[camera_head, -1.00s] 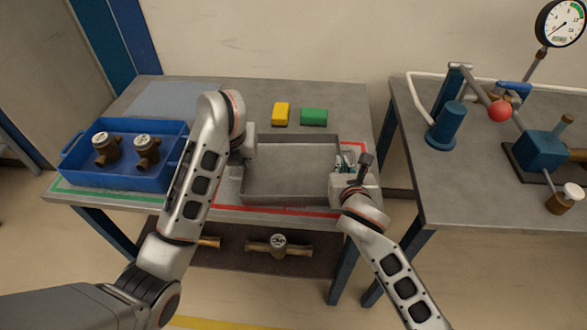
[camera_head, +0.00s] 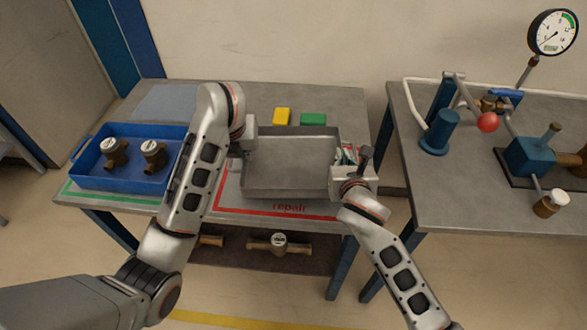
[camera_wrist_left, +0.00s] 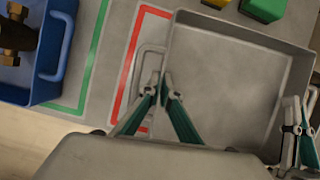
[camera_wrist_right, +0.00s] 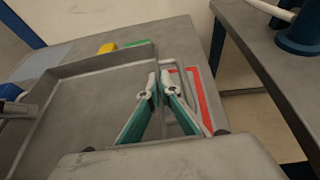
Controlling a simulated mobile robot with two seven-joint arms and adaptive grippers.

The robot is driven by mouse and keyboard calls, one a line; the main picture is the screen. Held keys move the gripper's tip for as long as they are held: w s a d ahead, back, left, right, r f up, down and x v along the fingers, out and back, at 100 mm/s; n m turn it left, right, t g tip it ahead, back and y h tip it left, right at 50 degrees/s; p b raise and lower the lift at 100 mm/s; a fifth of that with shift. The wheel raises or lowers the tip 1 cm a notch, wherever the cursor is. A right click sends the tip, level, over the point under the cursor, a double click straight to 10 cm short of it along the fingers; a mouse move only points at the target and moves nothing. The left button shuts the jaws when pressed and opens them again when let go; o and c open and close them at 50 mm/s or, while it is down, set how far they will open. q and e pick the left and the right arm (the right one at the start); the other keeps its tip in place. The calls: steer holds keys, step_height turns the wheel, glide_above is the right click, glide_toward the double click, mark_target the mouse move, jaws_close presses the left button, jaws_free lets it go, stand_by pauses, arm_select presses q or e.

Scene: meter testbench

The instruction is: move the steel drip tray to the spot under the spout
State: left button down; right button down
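The steel drip tray (camera_head: 290,165), a shallow grey rectangular pan, is level above the left table, between my two grippers. My left gripper (camera_wrist_left: 162,84) is closed at its left side, by the wire handle and rim. My right gripper (camera_wrist_right: 160,82) is closed at the opposite side, its fingertips at the rim and handle there. The tray looks empty. In the head view the arms partly cover both grips. The right-hand bench carries a blue fixture (camera_head: 529,157) with pipework; I cannot tell for certain which part is the spout.
A blue bin (camera_head: 122,178) with two brass meters stands left. Yellow (camera_head: 282,116) and green (camera_head: 313,119) blocks lie behind the tray. A gap separates the table from the right bench (camera_head: 450,195). A blue post (camera_head: 439,135) and red ball lever (camera_head: 487,122) stand on that bench.

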arm_select(q)
steer(key=shift+r, duration=0.2)
arm_select(e)
steer(key=shift+r, duration=0.2)
stand_by(0.5)
